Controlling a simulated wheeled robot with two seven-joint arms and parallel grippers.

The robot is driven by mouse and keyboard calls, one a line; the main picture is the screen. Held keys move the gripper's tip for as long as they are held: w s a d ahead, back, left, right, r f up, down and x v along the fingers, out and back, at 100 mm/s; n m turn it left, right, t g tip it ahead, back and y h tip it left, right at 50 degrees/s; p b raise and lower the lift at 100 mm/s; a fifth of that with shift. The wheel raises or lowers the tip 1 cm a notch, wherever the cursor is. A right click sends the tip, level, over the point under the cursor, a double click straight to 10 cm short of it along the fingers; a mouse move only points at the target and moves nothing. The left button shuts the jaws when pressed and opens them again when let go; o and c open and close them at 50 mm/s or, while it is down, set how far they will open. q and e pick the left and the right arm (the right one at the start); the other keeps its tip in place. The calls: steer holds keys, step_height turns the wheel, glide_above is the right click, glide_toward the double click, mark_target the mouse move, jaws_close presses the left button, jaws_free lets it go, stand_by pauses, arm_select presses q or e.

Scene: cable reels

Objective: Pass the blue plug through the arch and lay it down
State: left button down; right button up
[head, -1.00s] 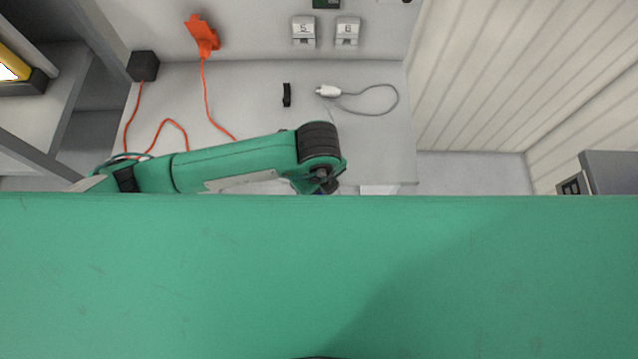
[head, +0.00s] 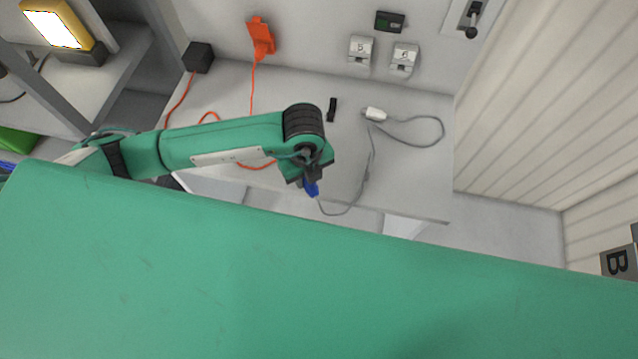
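The blue plug (head: 311,188) is at the tip of my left gripper (head: 309,178), which looks closed around it. The fingers are small and partly hidden by the wrist. A grey cable runs from the plug, over the bench's front part, up to a white connector block (head: 375,114). A small black upright piece (head: 332,109) stands on the bench beyond the gripper; it may be the arch, but its opening cannot be made out. The plug is apart from it, nearer to me. My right gripper is not in view.
The grey bench (head: 420,185) is mostly clear at right. Orange cable (head: 182,98) lies at left, by a black box (head: 198,57) and an orange hanging piece (head: 261,38). Numbered sockets (head: 361,49) are on the back wall. A large green part of mine covers the lower view.

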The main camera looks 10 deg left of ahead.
arm_select(q)
steer(key=w+a+b, duration=0.1)
steer(key=w+a, duration=0.1)
steer(key=a, duration=0.2)
steer(key=w+a+f+b, duration=0.1)
steer(key=w+a+b, duration=0.1)
steer(key=a, duration=0.3)
steer(key=w+a+b, duration=0.1)
steer(key=w+a, duration=0.3)
steer(key=a, duration=0.1)
steer(key=shift+f+b, duration=0.2)
steer(key=shift+b, duration=0.2)
steer(key=shift+w+a, duration=0.35)
steer(key=shift+a, duration=0.3)
steer(key=shift+r, duration=0.1)
